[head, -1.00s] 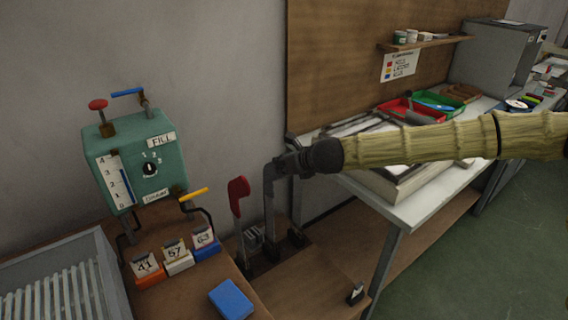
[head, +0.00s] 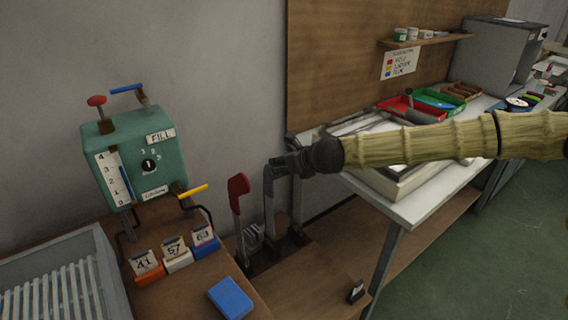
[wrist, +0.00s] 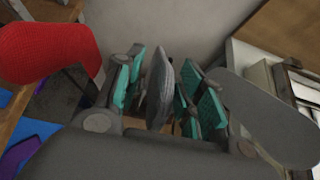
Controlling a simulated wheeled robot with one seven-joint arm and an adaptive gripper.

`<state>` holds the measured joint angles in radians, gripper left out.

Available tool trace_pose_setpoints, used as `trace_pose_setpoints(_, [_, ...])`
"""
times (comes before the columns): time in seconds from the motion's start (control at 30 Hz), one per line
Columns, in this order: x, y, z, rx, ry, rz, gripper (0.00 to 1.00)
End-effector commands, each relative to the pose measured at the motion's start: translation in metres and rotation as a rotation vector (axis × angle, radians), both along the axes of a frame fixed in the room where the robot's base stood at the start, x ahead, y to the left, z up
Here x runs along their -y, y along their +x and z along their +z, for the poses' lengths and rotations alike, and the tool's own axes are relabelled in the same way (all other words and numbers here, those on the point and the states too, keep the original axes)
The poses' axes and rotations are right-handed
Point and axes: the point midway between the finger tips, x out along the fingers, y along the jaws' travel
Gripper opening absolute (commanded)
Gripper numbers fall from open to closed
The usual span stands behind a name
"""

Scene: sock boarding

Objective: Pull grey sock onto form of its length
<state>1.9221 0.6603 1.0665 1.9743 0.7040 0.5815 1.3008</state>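My gripper (head: 278,168) is at the top of a grey upright shape (head: 269,203) in the head view. In the wrist view its teal-padded fingers (wrist: 160,88) stand on both sides of a grey, knit-looking piece (wrist: 158,82), which looks like the grey sock. I cannot tell whether the pads press on it, or where sock ends and form begins. A smooth dark grey flat shape (wrist: 265,108) lies to the right of the fingers. A red sock (head: 238,188) covers the form left of the grey one; it also shows in the wrist view (wrist: 48,52).
A green fill box (head: 140,165) with levers stands at left. Tags 41, 57 and 63 stand on orange, white (head: 178,262) and blue blocks. A blue block (head: 231,298) lies in front. A white bench (head: 400,212) with trays stands at right, behind my arm.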

Motion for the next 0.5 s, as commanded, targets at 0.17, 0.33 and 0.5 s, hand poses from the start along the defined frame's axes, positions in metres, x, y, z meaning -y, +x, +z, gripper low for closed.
trace_pose_setpoints(0.17, [0.007, -0.010, 0.009, 0.001, 0.001, 0.000, 0.38])
trace_pose_setpoints(0.33, [0.022, -0.030, 0.027, 0.002, 0.001, -0.001, 0.38])
trace_pose_setpoints(0.5, [0.037, -0.050, 0.044, 0.003, 0.001, -0.001, 0.38])
